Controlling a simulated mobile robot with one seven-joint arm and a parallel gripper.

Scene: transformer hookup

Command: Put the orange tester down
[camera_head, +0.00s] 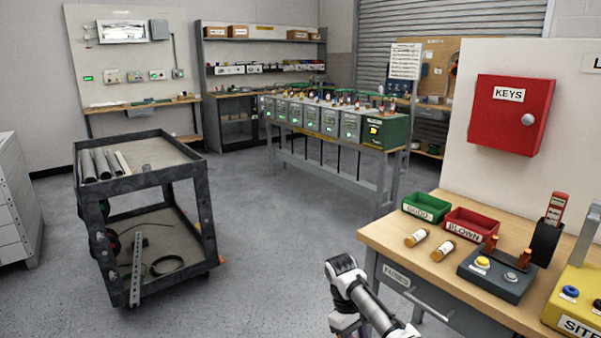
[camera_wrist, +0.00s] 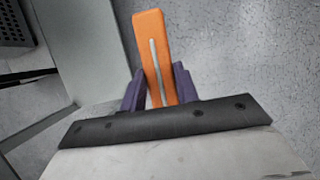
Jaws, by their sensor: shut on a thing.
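The orange tester (camera_wrist: 151,42) is a flat orange bar with a pale groove down its middle. In the wrist view it stands out between the purple fingers of my gripper (camera_wrist: 160,78), which are shut on it from both sides. Its lower end is hidden behind the dark wrist plate. Grey floor shows behind the tester, and nothing is seen touching its free end. In the head view my arm shows at the bottom centre, left of the workbench (camera_head: 376,236), and the tester cannot be made out there.
The workbench holds a green bin (camera_head: 426,207), a red bin (camera_head: 471,224), two fuses, a dark test box (camera_head: 497,277), a black holder (camera_head: 545,243) and a yellow box (camera_head: 577,313). A dark cart (camera_head: 150,178) stands left. Open floor (camera_head: 270,260) lies between.

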